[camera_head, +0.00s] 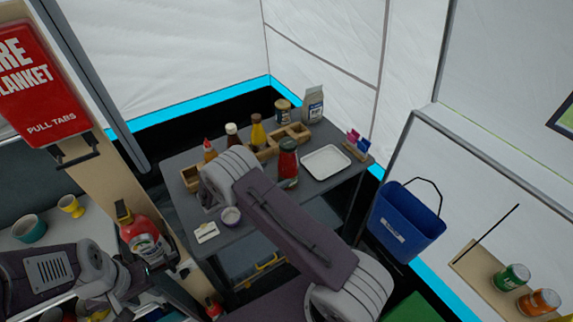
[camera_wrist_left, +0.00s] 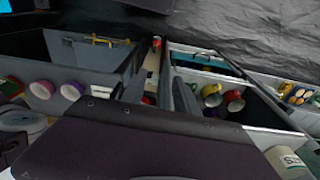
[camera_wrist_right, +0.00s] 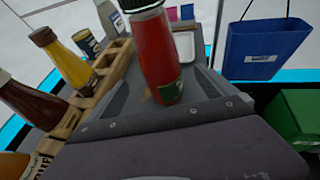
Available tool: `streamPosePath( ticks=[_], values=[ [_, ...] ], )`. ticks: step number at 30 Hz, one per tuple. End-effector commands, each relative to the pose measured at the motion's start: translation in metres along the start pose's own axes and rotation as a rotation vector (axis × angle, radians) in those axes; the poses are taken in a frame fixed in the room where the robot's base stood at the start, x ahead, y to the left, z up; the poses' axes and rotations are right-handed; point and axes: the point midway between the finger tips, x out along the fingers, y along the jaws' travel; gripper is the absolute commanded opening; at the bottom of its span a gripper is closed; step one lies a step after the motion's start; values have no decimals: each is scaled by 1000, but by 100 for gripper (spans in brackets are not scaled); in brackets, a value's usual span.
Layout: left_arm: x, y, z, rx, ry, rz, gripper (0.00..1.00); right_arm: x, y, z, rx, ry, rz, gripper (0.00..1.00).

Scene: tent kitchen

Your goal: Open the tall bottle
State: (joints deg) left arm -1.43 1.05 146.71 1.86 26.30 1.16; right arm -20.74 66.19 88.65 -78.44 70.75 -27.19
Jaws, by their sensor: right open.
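A tall red bottle with a dark green cap (camera_head: 288,165) stands on the grey table near its middle. It is large in the right wrist view (camera_wrist_right: 157,55), where its top is cut off by the picture edge. My right gripper (camera_wrist_right: 165,88) is open, with its fingers to either side of the lower part of the red bottle; I cannot tell whether they touch it. In the head view my right arm hides its fingers. My left gripper (camera_wrist_left: 158,78) is open and empty, far from the bottle, over the counter at the left.
Other bottles stand left of the red one: yellow (camera_wrist_right: 62,55), dark brown (camera_wrist_right: 30,103) and orange (camera_head: 209,150). A wooden rack (camera_wrist_right: 75,115) lies beside it. A white tray (camera_head: 326,162) lies to the right. A blue bin (camera_head: 405,220) hangs at the table's right.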

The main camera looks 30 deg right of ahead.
Motion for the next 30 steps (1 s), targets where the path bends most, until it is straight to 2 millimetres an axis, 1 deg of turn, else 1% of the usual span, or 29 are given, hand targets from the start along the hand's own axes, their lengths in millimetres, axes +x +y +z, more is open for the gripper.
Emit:
streamPosePath(
  ticks=[6, 9, 11, 15, 18, 21, 26, 27, 29, 30],
  values=[
    [-8, 0, -1, 0, 0, 0, 36, 32, -2, 1, 2, 2, -4, 95],
    [-8, 0, -1, 0, 0, 0, 36, 36, -1, 0, 2, 3, -2, 95],
    [-11, 0, -1, 0, 0, 0, 36, 43, -3, 1, 2, 4, -5, 95],
    [-19, 0, -2, 0, 1, 0, 36, 69, -5, 2, 3, 4, -7, 95],
    [-19, 0, -2, 0, 0, 0, 36, 83, -4, 1, 4, 4, -4, 95],
    [-19, 0, -2, 0, 0, 0, 36, 87, -4, 0, 3, 4, -3, 95],
    [-19, 0, -2, 0, 0, 0, 36, 87, -4, 0, 3, 4, -2, 95],
    [-19, 0, -2, 0, 0, 0, 36, 87, -4, 0, 3, 4, -2, 84],
    [-19, 0, -2, 0, 0, 0, 36, 87, -4, 0, 3, 4, -2, 68],
    [-19, 0, -2, 0, 0, 0, 36, 87, -4, 0, 3, 4, -2, 56]
  ],
)
